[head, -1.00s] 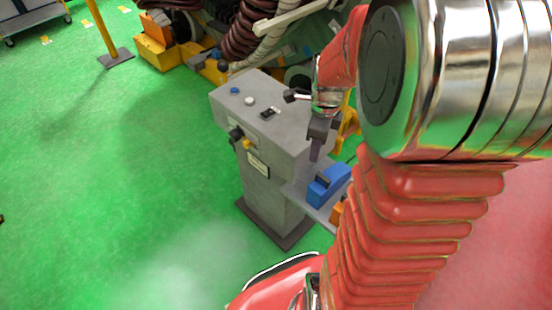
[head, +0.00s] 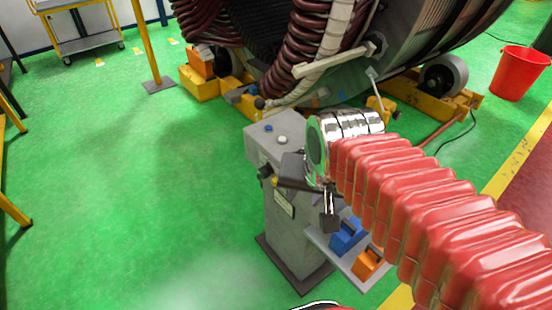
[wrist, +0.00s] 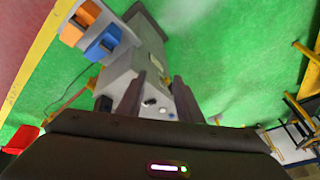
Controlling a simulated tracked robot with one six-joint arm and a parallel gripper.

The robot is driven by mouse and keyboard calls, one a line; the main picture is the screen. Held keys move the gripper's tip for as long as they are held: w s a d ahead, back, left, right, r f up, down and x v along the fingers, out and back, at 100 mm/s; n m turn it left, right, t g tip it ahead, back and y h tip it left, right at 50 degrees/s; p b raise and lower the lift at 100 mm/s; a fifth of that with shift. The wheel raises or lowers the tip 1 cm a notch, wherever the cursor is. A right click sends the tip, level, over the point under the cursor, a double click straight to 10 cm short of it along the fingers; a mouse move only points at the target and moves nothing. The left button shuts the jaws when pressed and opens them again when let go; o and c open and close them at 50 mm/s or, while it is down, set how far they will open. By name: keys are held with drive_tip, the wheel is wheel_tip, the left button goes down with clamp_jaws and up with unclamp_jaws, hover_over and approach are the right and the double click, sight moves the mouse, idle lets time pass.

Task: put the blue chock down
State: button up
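The blue chock (head: 347,234) rests on the small grey shelf (head: 355,262) at the side of the grey pedestal, next to an orange chock (head: 368,262). In the wrist view the blue chock (wrist: 103,42) lies up and to the left of my fingers, apart from them. My gripper (wrist: 158,79) is open, with two dark fingers spread and nothing between them. Beyond the fingers is the top of the pedestal (wrist: 121,80). In the head view my arm partly hides the gripper, close to the pedestal and above the shelf.
The pedestal (head: 283,225) has buttons and knobs on its top and front. Behind it are yellow cradle blocks (head: 205,95) and a large machine with thick brown coils (head: 305,35). A red bucket (head: 520,75) stands at right.

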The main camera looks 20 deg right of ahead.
drive_tip(key=s+a+n, duration=0.1)
drive_tip(key=s+r+n, duration=0.1)
drive_tip(key=n, duration=0.1)
drive_tip(key=s+a+n, duration=0.1)
drive_tip(key=n, duration=0.1)
drive_tip(key=shift+a+r+t, duration=0.2)
drive_tip(key=shift+a+t, duration=0.15)
drive_tip(key=shift+t, duration=0.05)
drive_tip(key=shift+c, duration=0.6)
idle(1.4)
